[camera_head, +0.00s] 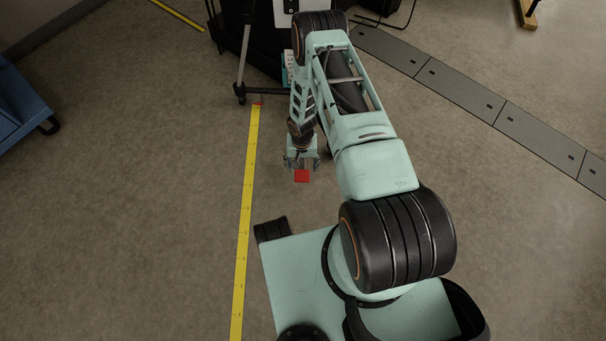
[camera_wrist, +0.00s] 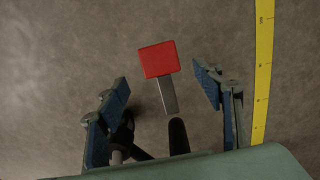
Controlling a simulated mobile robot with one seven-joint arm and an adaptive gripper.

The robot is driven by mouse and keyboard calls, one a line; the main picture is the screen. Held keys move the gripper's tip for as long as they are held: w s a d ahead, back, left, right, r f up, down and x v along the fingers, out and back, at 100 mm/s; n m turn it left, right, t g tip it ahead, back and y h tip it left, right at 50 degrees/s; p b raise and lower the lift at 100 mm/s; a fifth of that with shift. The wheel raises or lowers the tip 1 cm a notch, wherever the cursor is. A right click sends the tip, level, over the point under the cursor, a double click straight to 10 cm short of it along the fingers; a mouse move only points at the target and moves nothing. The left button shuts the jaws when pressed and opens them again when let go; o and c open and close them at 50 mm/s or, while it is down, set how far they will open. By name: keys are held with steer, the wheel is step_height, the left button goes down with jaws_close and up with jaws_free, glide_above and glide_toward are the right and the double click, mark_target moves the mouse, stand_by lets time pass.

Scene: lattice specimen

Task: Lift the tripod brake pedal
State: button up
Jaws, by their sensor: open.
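The brake pedal (camera_head: 302,176) is a small red pad near the floor in the head view, just below my gripper (camera_head: 301,161). In the wrist view the red pad (camera_wrist: 158,60) sits on a grey metal stem (camera_wrist: 168,96) that runs down toward a dark rounded part (camera_wrist: 178,136). My gripper (camera_wrist: 163,92) is open, with one blue-padded finger on each side of the stem. The red pad lies just beyond the fingertips. I see gaps on both sides and no contact. The height between fingers and pedal is hard to judge.
A yellow measuring tape (camera_head: 245,190) runs along the floor left of my gripper. A thin grey stand leg (camera_head: 243,55) and dark equipment (camera_head: 262,45) stand behind. A blue cabinet (camera_head: 22,105) is at far left, and a grey floor strip (camera_head: 470,95) at right. Open floor lies left and right.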

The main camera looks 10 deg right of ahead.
mark_target(302, 174)
step_height(302, 174, down, 6)
steer(key=shift+f+b, duration=0.2)
steer(key=shift+b, duration=0.8)
jaws_close()
